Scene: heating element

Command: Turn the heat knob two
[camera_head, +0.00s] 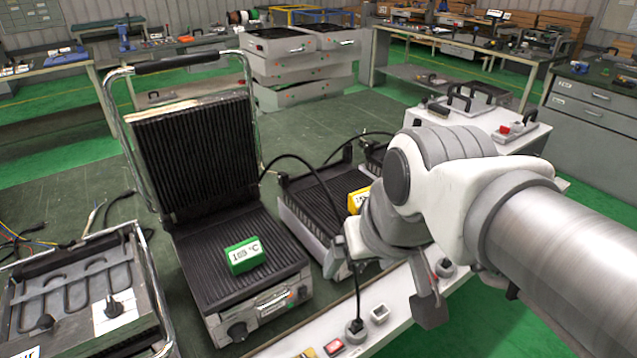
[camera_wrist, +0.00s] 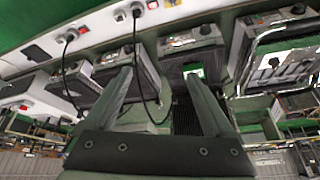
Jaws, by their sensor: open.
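A heating unit (camera_head: 75,290) with exposed looped heating elements stands at the lower left. It has a black knob (camera_head: 113,307) on a white plate and another dark knob (camera_head: 45,322) nearer its front. A contact grill (camera_head: 222,245) stands open beside it, with a black knob (camera_head: 237,331) on its front. The grill knob also shows in the wrist view (camera_wrist: 205,29). I cannot tell which knob is number two. My gripper (camera_head: 383,288) is open and empty, right of the grill, near the bench front. Its two spread fingers show in the wrist view (camera_wrist: 158,76), touching no knob.
A green temperature block (camera_head: 244,254) lies on the grill plate, and a yellow one (camera_head: 357,199) on the ribbed unit (camera_head: 318,205) behind my gripper. Cables, sockets and a plug (camera_head: 355,328) line the bench front. The raised grill lid (camera_head: 195,150) stands tall.

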